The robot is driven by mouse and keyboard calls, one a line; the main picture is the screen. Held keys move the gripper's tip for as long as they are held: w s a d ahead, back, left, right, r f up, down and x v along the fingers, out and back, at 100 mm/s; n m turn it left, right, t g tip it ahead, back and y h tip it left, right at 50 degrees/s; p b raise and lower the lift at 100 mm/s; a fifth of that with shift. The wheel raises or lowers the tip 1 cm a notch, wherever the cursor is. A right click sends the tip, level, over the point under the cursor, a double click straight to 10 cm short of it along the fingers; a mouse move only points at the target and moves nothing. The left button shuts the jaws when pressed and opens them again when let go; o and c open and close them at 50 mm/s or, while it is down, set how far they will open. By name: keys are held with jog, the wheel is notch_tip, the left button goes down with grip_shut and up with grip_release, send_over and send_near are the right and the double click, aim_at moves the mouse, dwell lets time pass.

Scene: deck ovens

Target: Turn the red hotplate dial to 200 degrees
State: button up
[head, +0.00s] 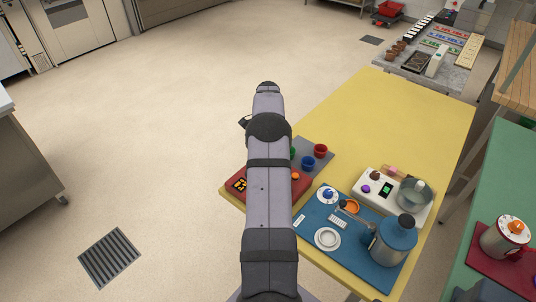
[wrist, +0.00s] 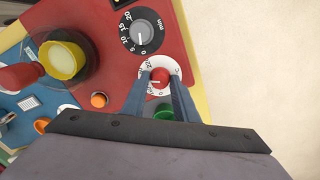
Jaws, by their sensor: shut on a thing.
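The red dial (wrist: 159,82) is a small red knob on a white scale disc (wrist: 147,66) with dark numbers, in the middle of the wrist view. My gripper (wrist: 160,75) is shut on this knob, with one finger on each side. The fingers cover part of the scale, so I cannot tell the set value. The dial sits on the red hotplate panel (wrist: 112,22). In the head view the red hotplate (head: 303,187) is partly hidden behind my arm, with a dark display (head: 239,184) at its left. The gripper and dial are hidden there.
A black minute dial (wrist: 142,33) is just above the red one. A green round part (wrist: 158,113) lies between my fingers, and an orange button (wrist: 98,100) is to the left. A glass vessel with yellow contents (wrist: 63,60) stands nearby. A blue mat (head: 338,222) holds a kettle-like pot (head: 393,243).

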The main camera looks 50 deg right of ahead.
jog(key=shift+r+m, duration=0.1)
jog(key=shift+m, duration=1)
jog(key=o, duration=1.1)
jog(key=shift+c, duration=0.2)
jog(key=shift+r+b, duration=1)
jog(key=shift+r, duration=2.65)
